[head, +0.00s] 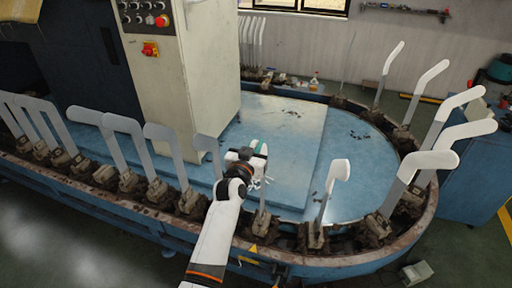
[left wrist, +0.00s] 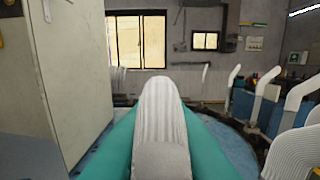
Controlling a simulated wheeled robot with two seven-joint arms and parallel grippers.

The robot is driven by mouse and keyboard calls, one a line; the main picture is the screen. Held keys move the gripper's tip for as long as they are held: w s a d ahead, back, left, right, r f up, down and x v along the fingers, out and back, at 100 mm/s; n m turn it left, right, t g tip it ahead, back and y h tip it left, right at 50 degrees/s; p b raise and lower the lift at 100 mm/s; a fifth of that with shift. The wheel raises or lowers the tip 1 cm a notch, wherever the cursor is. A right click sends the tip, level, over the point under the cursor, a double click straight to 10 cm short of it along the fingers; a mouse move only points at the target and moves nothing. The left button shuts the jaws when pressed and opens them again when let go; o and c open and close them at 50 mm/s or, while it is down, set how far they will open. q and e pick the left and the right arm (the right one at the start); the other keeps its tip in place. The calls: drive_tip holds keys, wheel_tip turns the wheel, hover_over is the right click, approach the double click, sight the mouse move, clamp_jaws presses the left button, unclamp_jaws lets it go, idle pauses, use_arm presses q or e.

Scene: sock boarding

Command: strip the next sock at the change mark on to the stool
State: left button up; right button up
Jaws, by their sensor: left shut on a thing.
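My left gripper (head: 258,160) is over a foot-shaped board at the front of the oval track, above a yellow triangular mark (head: 253,248) on the rim. In the left wrist view its teal fingers (left wrist: 160,160) are shut on both sides of a white ribbed sock (left wrist: 160,105). The sock stands upright between them. In the head view the gripper hides most of this sock and its board. Another white-topped board (head: 338,171) stands just to the right. I cannot make out a stool. My right gripper is not in view.
Several grey boards (head: 122,124) stand along the track to the left, and several white-topped boards (head: 457,131) line the right bend. A cream control cabinet (head: 180,80) rises behind the front boards. The blue platform (head: 285,130) inside the track is mostly clear. A small grey box (head: 415,273) lies on the floor.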

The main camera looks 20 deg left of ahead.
use_arm(q)
wheel_tip(320, 180, up, 9)
drive_tip(key=p, duration=0.7)
drive_tip(key=shift+r, duration=1.2)
wheel_tip(320, 180, up, 8)
drive_tip(key=shift+f, duration=0.25)
drive_tip(key=shift+s, duration=0.1)
